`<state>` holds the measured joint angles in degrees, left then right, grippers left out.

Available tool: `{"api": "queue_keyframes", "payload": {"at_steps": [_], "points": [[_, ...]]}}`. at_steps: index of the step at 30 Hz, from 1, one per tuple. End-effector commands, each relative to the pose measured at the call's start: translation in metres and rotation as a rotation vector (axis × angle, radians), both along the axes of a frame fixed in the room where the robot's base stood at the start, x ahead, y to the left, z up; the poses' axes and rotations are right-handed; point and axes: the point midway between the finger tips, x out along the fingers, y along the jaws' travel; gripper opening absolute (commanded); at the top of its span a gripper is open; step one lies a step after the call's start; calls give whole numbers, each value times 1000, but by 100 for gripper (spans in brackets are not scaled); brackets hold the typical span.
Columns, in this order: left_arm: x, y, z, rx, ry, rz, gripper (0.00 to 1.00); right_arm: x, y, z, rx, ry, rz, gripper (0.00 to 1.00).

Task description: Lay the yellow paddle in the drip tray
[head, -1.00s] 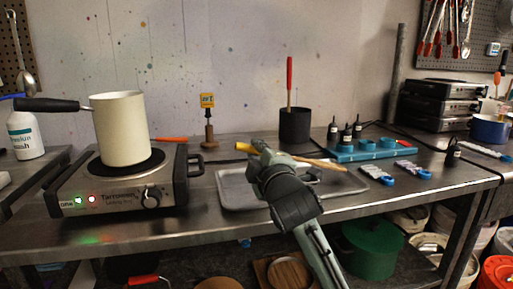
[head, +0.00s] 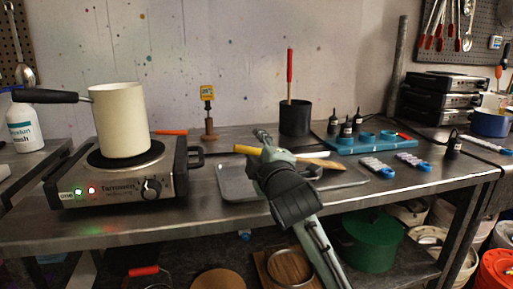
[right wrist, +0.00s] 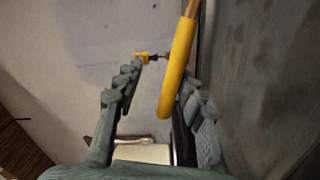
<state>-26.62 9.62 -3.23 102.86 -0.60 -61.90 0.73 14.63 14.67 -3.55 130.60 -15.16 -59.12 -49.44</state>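The paddle has a yellow handle (head: 245,150) and a pale wooden far part (head: 322,163). It lies crosswise over the back of the grey drip tray (head: 232,185), handle to the left. I cannot tell whether it rests on the tray's rim or stays above it. My right gripper (head: 264,140) is over the tray at the paddle and hides part of both. In the right wrist view, its fingers (right wrist: 163,75) stand wide apart. The yellow handle (right wrist: 178,75) passes between them, close to the right-hand finger and clear of the other. My left gripper is not in view.
A hot plate (head: 115,190) with a cream pot (head: 121,122) stands left of the tray. A wooden stand with a yellow tag (head: 208,93) and a black cup (head: 295,118) are behind it. A blue rack (head: 365,143) and small white-and-blue items (head: 377,167) are right.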

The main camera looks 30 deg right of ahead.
Motion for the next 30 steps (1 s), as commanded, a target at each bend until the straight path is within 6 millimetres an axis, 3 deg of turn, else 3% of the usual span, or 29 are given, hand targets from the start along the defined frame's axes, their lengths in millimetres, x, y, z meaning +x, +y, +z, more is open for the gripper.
{"api": "queue_keyframes", "payload": {"at_steps": [5, 18, 30], "points": [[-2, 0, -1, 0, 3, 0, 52, -4, 1, 0, 0, 1, 0, 39], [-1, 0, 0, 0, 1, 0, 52, -66, 16, -1, 0, 1, 1, 39], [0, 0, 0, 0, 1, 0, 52, -73, 18, 0, 0, 0, 0, 39]]}}
